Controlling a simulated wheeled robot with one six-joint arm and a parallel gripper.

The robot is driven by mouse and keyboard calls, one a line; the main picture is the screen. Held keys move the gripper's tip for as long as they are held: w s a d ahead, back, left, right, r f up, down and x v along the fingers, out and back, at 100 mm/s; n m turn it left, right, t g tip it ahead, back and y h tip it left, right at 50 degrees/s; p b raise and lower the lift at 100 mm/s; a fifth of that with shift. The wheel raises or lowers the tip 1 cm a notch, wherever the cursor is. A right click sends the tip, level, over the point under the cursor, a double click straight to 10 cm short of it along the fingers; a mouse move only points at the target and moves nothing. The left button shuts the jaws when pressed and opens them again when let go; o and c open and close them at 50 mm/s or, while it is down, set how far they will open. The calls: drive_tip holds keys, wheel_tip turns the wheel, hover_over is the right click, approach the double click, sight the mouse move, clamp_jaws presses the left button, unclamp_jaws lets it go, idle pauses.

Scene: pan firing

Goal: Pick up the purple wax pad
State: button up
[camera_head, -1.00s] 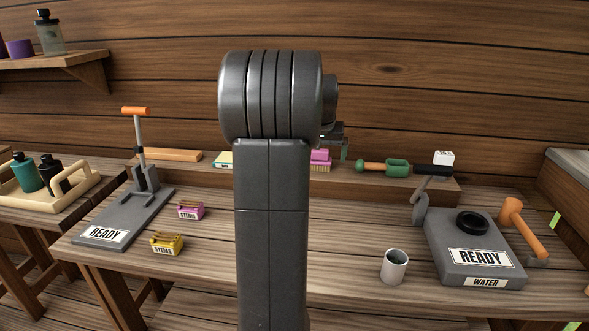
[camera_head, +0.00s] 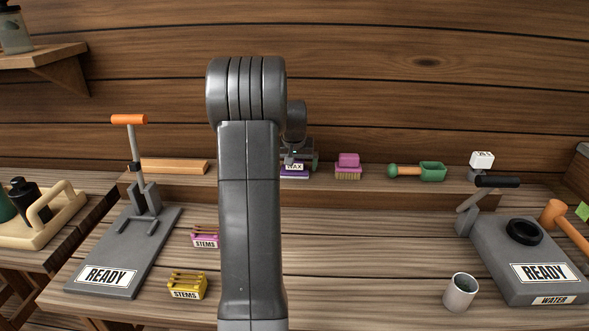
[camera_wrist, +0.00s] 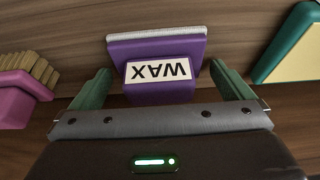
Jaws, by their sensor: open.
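The purple wax pad (camera_head: 296,175) lies on the raised back ledge, just right of my arm. In the wrist view the purple wax pad (camera_wrist: 150,92) has a white WAX label, upside down there, and a pale top layer. My gripper (camera_wrist: 161,82) is open. In the head view my gripper (camera_head: 300,158) is partly hidden by my arm and appears at the pad.
A pink brush (camera_wrist: 22,90) is left of the pad in the wrist view, and a teal-edged pad (camera_wrist: 293,45) is right. The ledge also bears a green scoop-like tool (camera_head: 420,171). Stems boxes (camera_head: 187,285), presses (camera_head: 125,250) and a cup (camera_head: 460,291) stand on the bench.

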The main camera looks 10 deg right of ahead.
drive_tip(key=shift+r, duration=0.1)
drive_tip(key=c, duration=0.9)
wheel_tip(320, 180, up, 10)
drive_tip(key=shift+r, duration=0.1)
drive_tip(key=shift+c, duration=0.2)
drive_tip(key=o, duration=0.4)
drive_tip(key=shift+c, duration=1.4)
